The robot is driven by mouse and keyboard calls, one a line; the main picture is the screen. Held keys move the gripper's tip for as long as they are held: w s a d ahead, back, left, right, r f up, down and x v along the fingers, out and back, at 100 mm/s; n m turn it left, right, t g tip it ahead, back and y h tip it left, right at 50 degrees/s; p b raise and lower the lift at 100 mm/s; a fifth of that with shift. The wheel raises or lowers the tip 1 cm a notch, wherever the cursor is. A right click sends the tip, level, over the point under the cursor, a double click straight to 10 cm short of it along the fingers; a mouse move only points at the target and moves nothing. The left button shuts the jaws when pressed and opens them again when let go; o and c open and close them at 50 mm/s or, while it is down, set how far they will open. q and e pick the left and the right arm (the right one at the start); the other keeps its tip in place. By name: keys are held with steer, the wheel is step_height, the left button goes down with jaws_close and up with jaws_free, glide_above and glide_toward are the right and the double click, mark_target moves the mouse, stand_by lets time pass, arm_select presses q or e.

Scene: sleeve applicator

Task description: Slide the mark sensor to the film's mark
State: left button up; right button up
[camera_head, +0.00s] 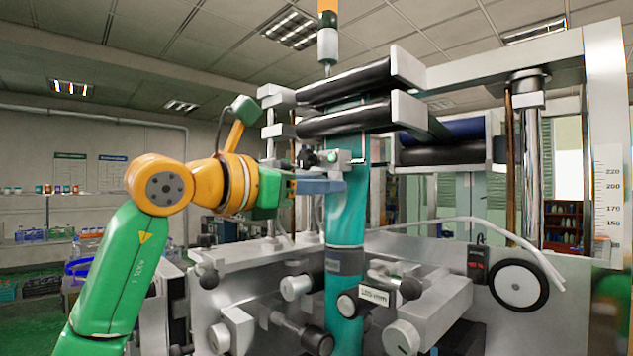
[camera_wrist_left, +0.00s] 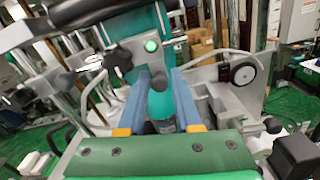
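The mark sensor (camera_head: 338,156) is a small grey block with a lit green lamp, beside the teal film (camera_head: 345,215) that runs down the machine; the sensor also shows in the left wrist view (camera_wrist_left: 150,46). A black star knob (camera_wrist_left: 118,61) sits left of it. My left gripper (camera_head: 342,187) has its blue fingers just below the sensor, at the film. I cannot make out the film's mark. My right gripper is out of view.
Black rollers (camera_head: 345,118) lie above the sensor. Grey brackets and knobs (camera_head: 297,287) crowd the lower machine. A height scale (camera_head: 608,205) is on the right post. A black handwheel (camera_head: 518,286) is at right. Free room lies left of the machine, beyond my arm.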

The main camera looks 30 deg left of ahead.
arm_select(q)
steer(key=shift+o, duration=1.1)
steer(key=shift+w+d, duration=0.1)
steer(key=b+v, duration=0.2)
steer(key=v, duration=0.5)
steer(key=shift+b, duration=0.4)
